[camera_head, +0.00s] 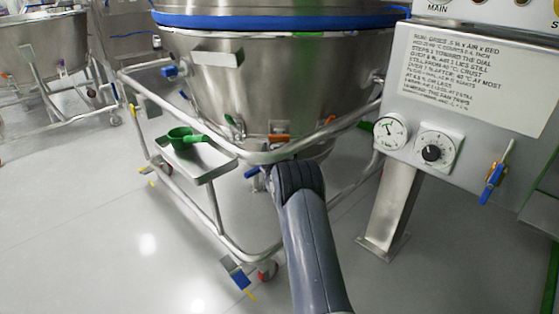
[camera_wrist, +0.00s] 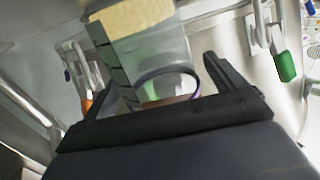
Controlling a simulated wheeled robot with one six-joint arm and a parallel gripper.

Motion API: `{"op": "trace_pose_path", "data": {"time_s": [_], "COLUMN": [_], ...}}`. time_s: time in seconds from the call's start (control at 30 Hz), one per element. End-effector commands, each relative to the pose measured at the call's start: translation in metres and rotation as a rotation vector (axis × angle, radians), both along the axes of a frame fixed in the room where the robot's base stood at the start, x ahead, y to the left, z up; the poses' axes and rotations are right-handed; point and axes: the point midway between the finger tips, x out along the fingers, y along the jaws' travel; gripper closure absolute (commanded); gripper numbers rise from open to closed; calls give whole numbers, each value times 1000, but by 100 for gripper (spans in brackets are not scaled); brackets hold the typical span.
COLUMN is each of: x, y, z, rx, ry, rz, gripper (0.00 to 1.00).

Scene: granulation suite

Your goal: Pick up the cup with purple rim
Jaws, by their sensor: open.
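A clear cup with a purple rim (camera_wrist: 168,74) shows in the wrist view, between the two fingers of my gripper (camera_wrist: 153,45). Its rim faces toward the camera. My gripper is open, with one dark finger on each side; I cannot tell whether either finger touches the cup. A clear surface with a tan label (camera_wrist: 136,15) lies beyond the rim; I cannot tell whether it is part of the cup. In the head view my forearm reaches toward the steel bowl, and the gripper and cup are hidden there.
A steel bowl (camera_head: 275,85) stands in a tubular cart frame (camera_head: 180,190). A small tray (camera_head: 207,165) on the frame holds a green scoop (camera_head: 185,136). A control panel (camera_head: 465,90) on a post (camera_head: 392,200) stands at right. Floor (camera_head: 80,230) at left is clear.

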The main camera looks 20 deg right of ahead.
Motion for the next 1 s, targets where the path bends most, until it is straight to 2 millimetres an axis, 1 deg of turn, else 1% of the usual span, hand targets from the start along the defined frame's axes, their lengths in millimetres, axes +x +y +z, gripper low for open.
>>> {"op": "trace_pose_path", "data": {"time_s": [0.23, 0.87, 1.0], "x": [0, 0, 0], "y": [0, 0, 0], "z": [0, 0, 1], "rx": [0, 0, 0], "ry": [0, 0, 0], "rz": [0, 0, 0], "gripper": [10, 61, 62]}}
